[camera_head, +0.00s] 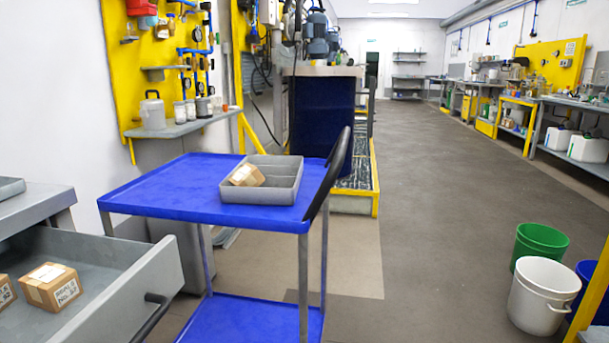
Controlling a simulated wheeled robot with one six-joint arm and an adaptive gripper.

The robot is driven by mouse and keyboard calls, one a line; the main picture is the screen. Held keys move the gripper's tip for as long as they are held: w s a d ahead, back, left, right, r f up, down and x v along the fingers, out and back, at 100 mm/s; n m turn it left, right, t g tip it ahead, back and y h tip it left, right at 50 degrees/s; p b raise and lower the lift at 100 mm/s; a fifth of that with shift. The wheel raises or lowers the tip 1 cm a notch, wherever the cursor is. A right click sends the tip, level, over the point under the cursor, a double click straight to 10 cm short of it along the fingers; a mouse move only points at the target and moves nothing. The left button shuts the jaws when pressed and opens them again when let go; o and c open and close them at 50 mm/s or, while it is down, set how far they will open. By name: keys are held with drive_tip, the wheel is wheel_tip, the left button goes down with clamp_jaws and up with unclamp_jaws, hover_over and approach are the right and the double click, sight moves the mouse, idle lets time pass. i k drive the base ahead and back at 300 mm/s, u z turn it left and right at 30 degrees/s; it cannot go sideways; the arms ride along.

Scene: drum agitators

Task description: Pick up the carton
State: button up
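A small brown carton (247,175) with a pale label or tape sits tilted in the left part of a grey divided tray (258,217). The tray stands on the top shelf of a blue cart (165,193). My gripper is not in view.
The cart has a black handle (333,170) on its right side and a lower blue shelf (255,322). A white bucket (541,298) and a green bucket (540,243) stand at the right. The floor (430,230) between cart and buckets is clear.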

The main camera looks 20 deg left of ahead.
sight(249, 175)
drive_tip(key=z, duration=1.15)
drive_tip(key=i, duration=0.7)
drive_tip(key=u, duration=2.55)
